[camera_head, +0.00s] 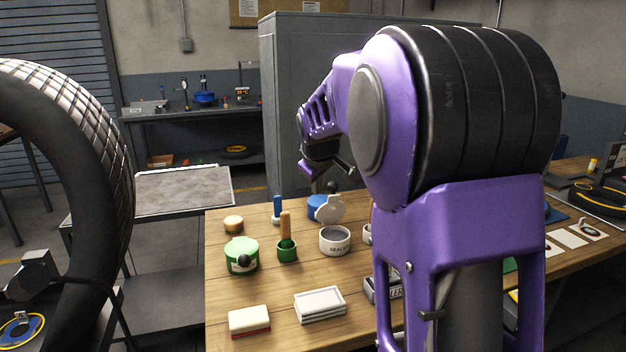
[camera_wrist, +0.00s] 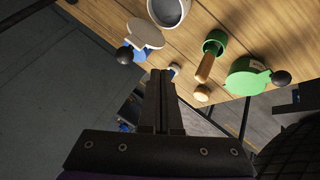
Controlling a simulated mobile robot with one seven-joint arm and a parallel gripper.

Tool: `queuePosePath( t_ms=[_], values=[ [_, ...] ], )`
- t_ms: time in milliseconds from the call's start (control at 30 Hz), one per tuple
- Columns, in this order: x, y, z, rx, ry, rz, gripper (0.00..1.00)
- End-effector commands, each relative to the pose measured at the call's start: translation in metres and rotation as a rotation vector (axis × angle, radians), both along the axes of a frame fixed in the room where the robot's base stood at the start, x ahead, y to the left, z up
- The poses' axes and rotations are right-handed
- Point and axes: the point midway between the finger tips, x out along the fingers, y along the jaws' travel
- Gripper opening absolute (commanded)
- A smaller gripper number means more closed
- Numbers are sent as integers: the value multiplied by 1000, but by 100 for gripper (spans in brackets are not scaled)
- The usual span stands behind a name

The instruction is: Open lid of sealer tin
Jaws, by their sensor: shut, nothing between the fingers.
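The sealer tin (camera_head: 335,242) is a light grey open tin labelled "SEALER" on the wooden bench. It also shows at the top of the wrist view (camera_wrist: 168,12), with its dark inside visible. Its round pale lid (camera_head: 330,207) stands raised at the tin's far edge in the head view, and the lid also shows beside the tin in the wrist view (camera_wrist: 145,34). My gripper (camera_wrist: 161,73) is shut and empty, apart from the lid and tin. In the head view my wrist is above the bench's far side, and my fingertips are hard to make out.
A green tin (camera_head: 240,250), a green pot (camera_head: 287,252) with a wooden-handled tool, and a small round wooden-looking item (camera_head: 233,223) stand left. White blocks (camera_head: 320,303) lie in front. A large tyre (camera_head: 100,190) stands left.

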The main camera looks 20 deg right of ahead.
Motion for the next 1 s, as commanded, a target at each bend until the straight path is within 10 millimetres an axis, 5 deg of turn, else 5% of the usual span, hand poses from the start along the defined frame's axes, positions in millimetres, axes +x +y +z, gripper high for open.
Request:
queuePosePath(
  t_ms=[167, 467, 1000],
  values=[
    [22, -8, -33, -2, 4, -1, 0],
    [43, -37, -30, -2, 0, -1, 0],
    [47, -40, -25, -2, 13, 1, 0]
  ],
)
